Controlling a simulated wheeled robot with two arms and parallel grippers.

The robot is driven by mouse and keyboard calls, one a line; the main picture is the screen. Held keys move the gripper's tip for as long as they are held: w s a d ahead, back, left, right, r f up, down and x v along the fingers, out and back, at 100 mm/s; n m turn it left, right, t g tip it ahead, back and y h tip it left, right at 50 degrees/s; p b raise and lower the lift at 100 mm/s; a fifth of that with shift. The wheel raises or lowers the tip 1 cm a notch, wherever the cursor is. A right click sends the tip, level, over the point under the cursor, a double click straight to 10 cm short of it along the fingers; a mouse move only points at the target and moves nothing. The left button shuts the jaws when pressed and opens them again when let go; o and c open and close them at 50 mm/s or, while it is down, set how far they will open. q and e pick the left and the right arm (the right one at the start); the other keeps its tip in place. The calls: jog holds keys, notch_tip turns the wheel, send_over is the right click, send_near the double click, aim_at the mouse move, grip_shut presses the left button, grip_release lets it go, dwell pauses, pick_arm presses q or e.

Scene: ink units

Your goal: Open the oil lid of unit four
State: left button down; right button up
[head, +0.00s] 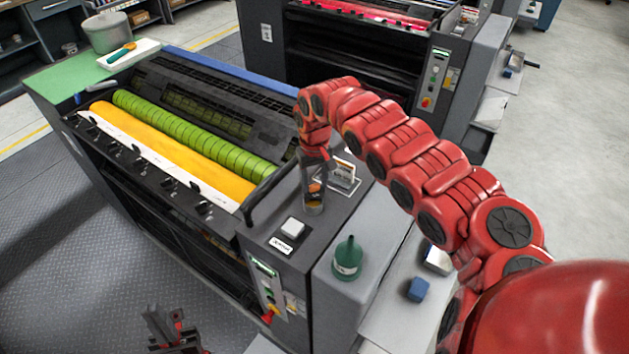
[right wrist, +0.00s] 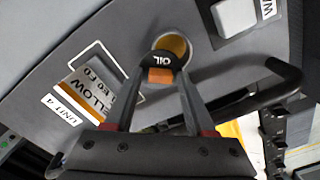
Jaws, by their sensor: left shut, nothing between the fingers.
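Unit four (head: 345,210) is the near press with the yellow roller. A card marked "YELLOW" and "UNIT 4" (right wrist: 88,92) lies on its deck in the right wrist view. The dark oil lid (right wrist: 162,58), lettered "OIL" with an orange tab, sits between the fingertips of my right gripper (right wrist: 164,72). Beside it a round opening with a brown-amber inside (right wrist: 178,44) shows, partly uncovered. In the head view my right gripper (head: 315,188) points down over this opening, its fingers closed on the lid. My left gripper (head: 175,330) is shut and empty, low at the front.
A white button block (head: 292,227) and a green bottle (head: 347,258) stand near the oil port. A black curved handle (head: 268,192) lies to its left. A blue cube (head: 418,289) is on the side shelf. Another press (head: 360,50) stands behind.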

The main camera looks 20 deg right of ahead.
grip_shut()
jog(key=shift+w+f+n+b, duration=0.15)
jog(key=shift+f+n+b, duration=0.2)
jog(key=shift+b, duration=0.5)
jog(key=n+b, duration=0.1)
jog(key=b, duration=0.1)
jog(key=n+b, duration=0.2)
jog(key=b, duration=0.1)
jog(key=w+n+b, duration=0.1)
jog(key=n+b, duration=0.1)
jog(key=b, duration=0.1)
jog(key=shift+w+a+n, duration=0.1)
jog(key=shift+a+n, duration=0.15)
jog(key=shift+a, duration=0.1)
jog(key=shift+w+a+r+n+b, duration=0.1)
jog(key=shift+w+r+n+b, duration=0.05)
jog(key=shift+n+b, duration=0.55)
jog(key=shift+w+a+r+n+b, duration=0.1)
jog(key=shift+w+n+b, duration=0.05)
jog(key=shift+n+b, duration=0.55)
jog(key=shift+o, duration=1.4)
grip_release()
jog(key=shift+r, duration=0.1)
